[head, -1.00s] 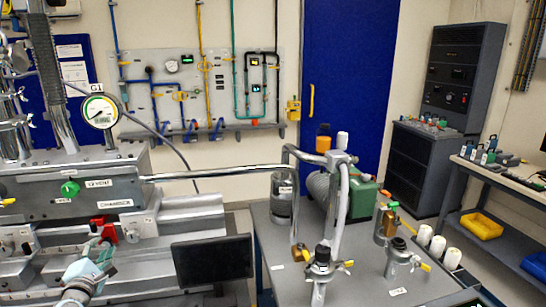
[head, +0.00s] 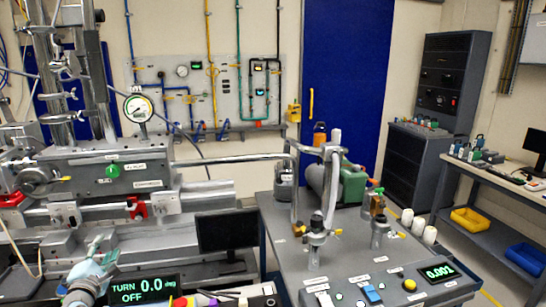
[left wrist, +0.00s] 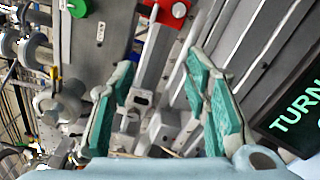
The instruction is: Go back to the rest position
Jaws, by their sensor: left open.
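My left gripper (head: 98,262) is at the lower left of the head view, in front of the grey chamber bench. It is open, and I see nothing held between its fingers. In the left wrist view its two teal-padded fingers (left wrist: 162,88) stand wide apart, with the grey rails and a red clamp (left wrist: 166,12) beyond them. In the head view the red clamp (head: 137,207) is above and to the right of the gripper. My right gripper is not in view.
A display reading "TURN 0.0 deg OFF" (head: 142,289) is just right of my left gripper. A dark monitor (head: 227,231) stands behind it. The grey pump table (head: 275,222) with pipes, valves and a control panel (head: 395,290) is to the right. Floor shows at far right.

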